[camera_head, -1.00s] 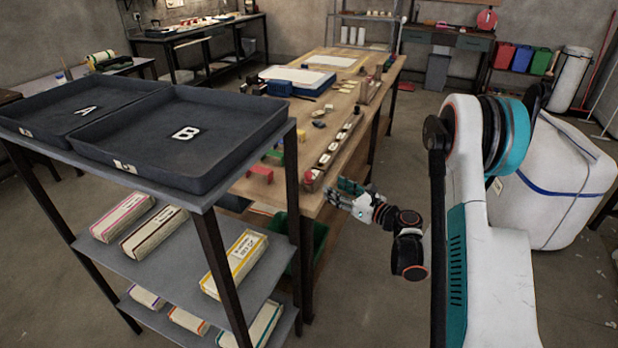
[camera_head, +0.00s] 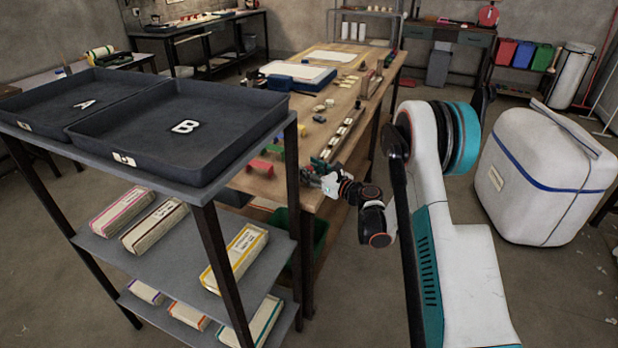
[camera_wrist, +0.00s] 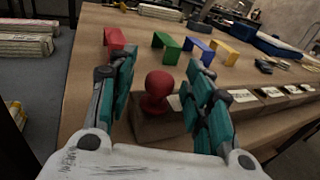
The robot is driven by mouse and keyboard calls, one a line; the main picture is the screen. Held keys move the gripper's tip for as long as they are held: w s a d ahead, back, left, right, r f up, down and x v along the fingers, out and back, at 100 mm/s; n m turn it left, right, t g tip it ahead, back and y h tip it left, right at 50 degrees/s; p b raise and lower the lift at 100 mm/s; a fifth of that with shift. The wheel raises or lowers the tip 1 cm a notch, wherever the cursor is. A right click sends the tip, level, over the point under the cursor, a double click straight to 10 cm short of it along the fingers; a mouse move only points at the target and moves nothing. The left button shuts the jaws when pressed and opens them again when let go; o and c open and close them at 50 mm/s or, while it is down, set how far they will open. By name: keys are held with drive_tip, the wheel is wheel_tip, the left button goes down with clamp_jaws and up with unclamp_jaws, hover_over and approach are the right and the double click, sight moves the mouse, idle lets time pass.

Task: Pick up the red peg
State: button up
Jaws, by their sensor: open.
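The red peg (camera_wrist: 159,88) has a round head and stands upright at the near end of a wooden holder strip (camera_wrist: 240,99) in the wrist view. My gripper (camera_wrist: 161,72) is open, with one teal finger on each side of the peg in that view. I see a gap on both sides, so the fingers do not appear to touch it. In the head view my gripper (camera_head: 317,174) is at the near right corner of the wooden table (camera_head: 303,199), and I cannot make out the peg clearly there.
Red (camera_wrist: 114,40), green (camera_wrist: 165,46), blue (camera_wrist: 199,48) and yellow (camera_wrist: 224,52) bridge blocks stand beyond the peg. A shelf with two dark trays, A (camera_head: 50,112) and B (camera_head: 240,150), stands left of the table.

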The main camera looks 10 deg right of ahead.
drive_tip(key=shift+w+a, duration=0.15)
drive_tip(key=shift+w, duration=0.15)
drive_tip(key=shift+c, duration=0.6)
clamp_jaws()
drive_tip(key=shift+r, duration=0.1)
